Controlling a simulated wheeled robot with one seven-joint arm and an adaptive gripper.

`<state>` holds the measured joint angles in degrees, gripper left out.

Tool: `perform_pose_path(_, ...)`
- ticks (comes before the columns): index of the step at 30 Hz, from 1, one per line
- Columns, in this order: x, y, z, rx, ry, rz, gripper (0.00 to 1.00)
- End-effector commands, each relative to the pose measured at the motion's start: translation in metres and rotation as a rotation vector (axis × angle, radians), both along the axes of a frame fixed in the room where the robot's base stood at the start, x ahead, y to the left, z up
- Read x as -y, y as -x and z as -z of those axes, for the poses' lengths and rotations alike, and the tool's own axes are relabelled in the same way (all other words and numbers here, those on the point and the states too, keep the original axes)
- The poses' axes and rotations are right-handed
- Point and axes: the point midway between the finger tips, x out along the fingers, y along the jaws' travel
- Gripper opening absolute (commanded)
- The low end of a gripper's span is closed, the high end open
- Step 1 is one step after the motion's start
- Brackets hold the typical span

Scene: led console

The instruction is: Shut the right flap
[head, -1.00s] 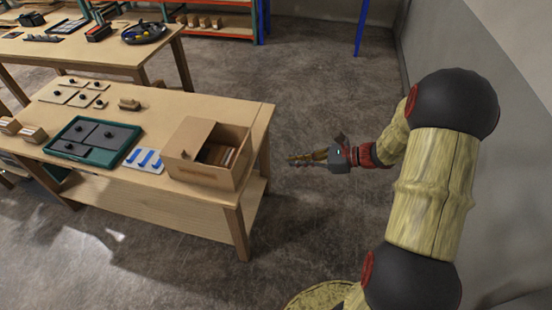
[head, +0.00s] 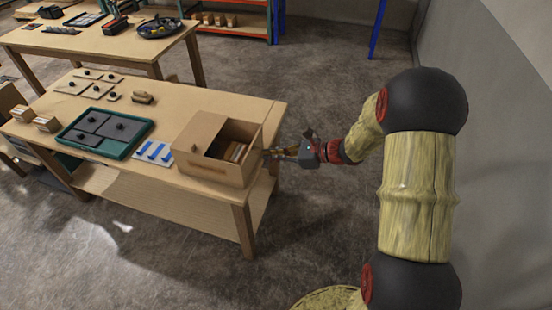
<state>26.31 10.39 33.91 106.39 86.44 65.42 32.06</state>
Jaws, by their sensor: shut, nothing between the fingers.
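An open cardboard box (head: 215,174) stands at the right end of the near wooden table. A tan panel, seemingly its left flap (head: 199,130), covers the left part of the opening. The right part is open and shows brown contents (head: 236,151). The right flap (head: 259,147) seems to be out at the box's right side; its exact angle is hard to tell. My gripper (head: 269,154) is shut and empty, pointing left, just right of the box's right side. I cannot tell whether its tips touch the flap.
A green tray (head: 139,141) with grey panels, a white plate with blue strips (head: 153,152) and a brush-like block (head: 144,98) lie left of the box. Knobbed plates (head: 97,91) lie further back. The floor right of the table is clear; a wall (head: 480,150) stands at the right.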

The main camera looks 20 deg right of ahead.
Motion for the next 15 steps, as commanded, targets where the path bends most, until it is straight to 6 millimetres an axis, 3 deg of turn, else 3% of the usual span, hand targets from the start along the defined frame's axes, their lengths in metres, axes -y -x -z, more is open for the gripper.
perform_pose_path(15, -0.0018, -0.0016, -0.0066, -0.016, 0.023, 0.000, 0.00)
